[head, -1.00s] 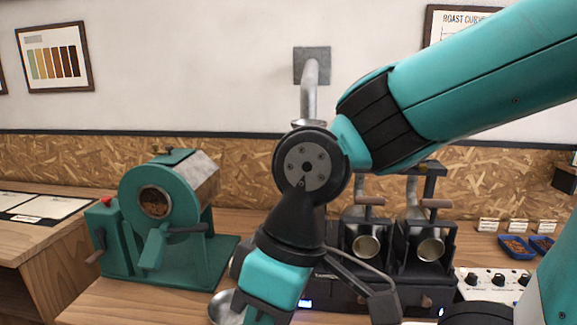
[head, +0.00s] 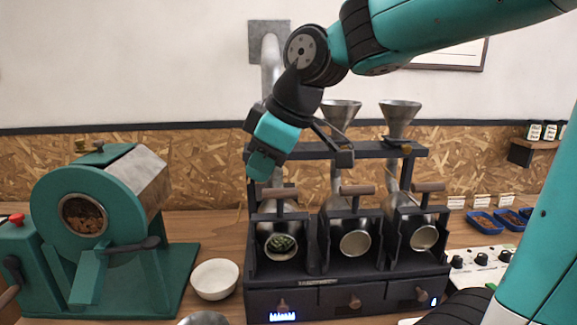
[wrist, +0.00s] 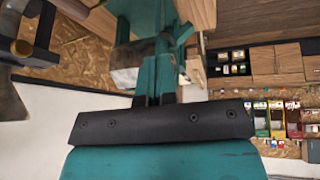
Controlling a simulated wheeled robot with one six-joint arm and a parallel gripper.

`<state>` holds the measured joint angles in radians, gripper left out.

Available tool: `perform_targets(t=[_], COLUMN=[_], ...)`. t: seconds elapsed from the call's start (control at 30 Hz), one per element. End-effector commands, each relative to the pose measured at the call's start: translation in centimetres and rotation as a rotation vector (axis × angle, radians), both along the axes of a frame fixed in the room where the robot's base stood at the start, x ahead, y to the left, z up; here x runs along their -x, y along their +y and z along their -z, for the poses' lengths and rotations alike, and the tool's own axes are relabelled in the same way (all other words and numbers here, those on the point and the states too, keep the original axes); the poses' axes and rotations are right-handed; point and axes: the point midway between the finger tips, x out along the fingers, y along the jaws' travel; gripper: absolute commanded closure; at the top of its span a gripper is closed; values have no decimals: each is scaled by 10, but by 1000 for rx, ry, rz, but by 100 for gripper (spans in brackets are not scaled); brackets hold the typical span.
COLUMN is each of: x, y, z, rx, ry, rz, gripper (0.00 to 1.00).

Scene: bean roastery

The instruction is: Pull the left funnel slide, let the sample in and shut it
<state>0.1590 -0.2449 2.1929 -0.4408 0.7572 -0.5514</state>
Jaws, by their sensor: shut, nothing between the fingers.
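A black sample roaster (head: 345,300) has three drums and an upright rack (head: 375,152) with funnels. The middle funnel (head: 340,112) and right funnel (head: 399,115) show in the head view; the left funnel and its slide are hidden there behind my arm. Greenish beans (head: 282,243) lie in the left drum (head: 270,248); the middle and right drums look empty. My gripper (head: 262,168) is shut and empty, above the left drum. In the wrist view, my gripper (wrist: 155,98) is apart from a grey cone (wrist: 8,100) and a brass knob (wrist: 22,47) at the left edge.
A teal drum roaster (head: 100,220) stands to the left. A white bowl (head: 214,279) sits between it and the sample roaster. Blue trays (head: 482,222) and a switch panel (head: 480,260) are at the right. The wall duct (head: 270,70) rises behind my arm.

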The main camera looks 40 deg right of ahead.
Motion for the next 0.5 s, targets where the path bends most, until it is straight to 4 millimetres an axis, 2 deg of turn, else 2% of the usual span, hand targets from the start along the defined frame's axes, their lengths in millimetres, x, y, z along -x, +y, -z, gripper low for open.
perform_targets(t=[0.03,0.1,0.2,0.3,0.37,0.5], x=[-16,-30,-38,-42,-45,-57], y=[-32,-67,-101,-117,-119,-117], z=[-3,-18,-33,-39,-37,-20], rx=[51,125,205,244,250,250], ry=[-65,-133,-191,-214,-216,-211], rz=[12,7,-1,-8,-12,-15], gripper=[100,100,100,100,100,100])
